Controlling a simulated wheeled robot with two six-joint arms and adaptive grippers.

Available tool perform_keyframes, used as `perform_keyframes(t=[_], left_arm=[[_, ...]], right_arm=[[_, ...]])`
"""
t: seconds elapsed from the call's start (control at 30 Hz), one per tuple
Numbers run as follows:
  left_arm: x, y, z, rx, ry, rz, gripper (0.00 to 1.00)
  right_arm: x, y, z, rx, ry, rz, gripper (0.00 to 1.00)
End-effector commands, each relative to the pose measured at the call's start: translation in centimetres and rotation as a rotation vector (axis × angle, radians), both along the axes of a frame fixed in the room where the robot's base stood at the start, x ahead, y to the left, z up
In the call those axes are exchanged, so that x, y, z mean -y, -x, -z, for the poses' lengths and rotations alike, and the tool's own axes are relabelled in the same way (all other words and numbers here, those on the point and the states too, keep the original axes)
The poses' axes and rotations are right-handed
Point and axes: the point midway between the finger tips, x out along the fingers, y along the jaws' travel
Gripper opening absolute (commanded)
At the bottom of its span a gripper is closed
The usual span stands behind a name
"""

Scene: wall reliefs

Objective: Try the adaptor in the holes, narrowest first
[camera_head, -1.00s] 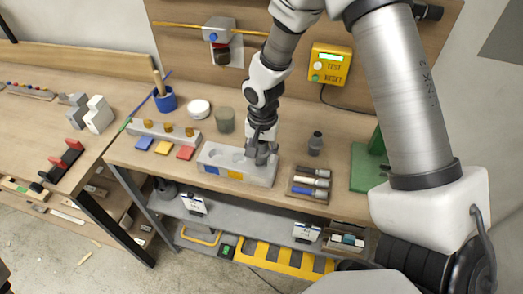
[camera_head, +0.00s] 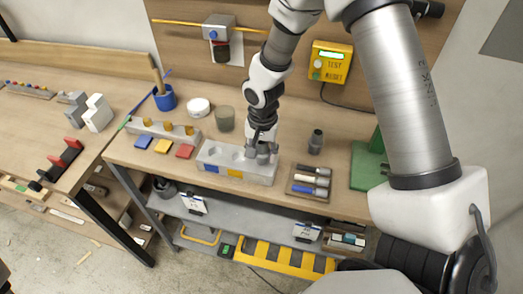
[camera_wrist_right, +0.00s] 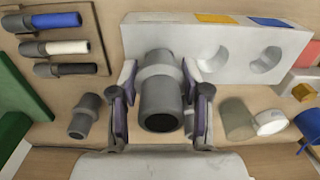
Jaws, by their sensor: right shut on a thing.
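My right gripper (camera_head: 262,152) is at the right end of the pale grey block (camera_head: 208,158). In the wrist view its two fingers (camera_wrist_right: 158,100) are shut on the adaptor (camera_wrist_right: 159,98), a grey stepped tube with a dark open end. The adaptor lies over the left part of the block (camera_wrist_right: 150,35) there. Two round holes, the middle one (camera_wrist_right: 211,56) and the outer one (camera_wrist_right: 265,58), show empty beside it. The block's part behind the adaptor is hidden, and I cannot tell whether the adaptor's far end is inside a hole. My left gripper is out of view.
A second dark grey fitting (camera_head: 316,142) stands right of the block. Coloured tiles (camera_head: 163,147), a grey-green cup (camera_head: 225,119) and a white round piece (camera_head: 199,107) are to the left.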

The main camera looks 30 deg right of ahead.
Motion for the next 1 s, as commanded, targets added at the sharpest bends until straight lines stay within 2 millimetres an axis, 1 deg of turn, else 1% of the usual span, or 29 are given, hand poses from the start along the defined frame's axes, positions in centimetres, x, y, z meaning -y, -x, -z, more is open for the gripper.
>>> perform_keyframes(t=[0.73,0.77,0.8,0.83,1.0], left_arm=[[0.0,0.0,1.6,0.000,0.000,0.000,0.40],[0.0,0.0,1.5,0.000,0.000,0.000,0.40],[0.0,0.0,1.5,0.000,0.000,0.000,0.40],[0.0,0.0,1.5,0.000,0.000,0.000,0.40],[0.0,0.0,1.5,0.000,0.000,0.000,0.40]], right_arm=[[0.0,0.0,2.0,0.000,0.000,0.000,0.13],[0.0,0.0,1.9,0.001,0.001,0.000,0.54],[0.0,0.0,1.8,0.001,0.001,0.000,0.68],[0.0,0.0,1.8,0.001,0.001,0.000,0.76],[0.0,0.0,1.8,0.000,0.000,0.000,0.76]])
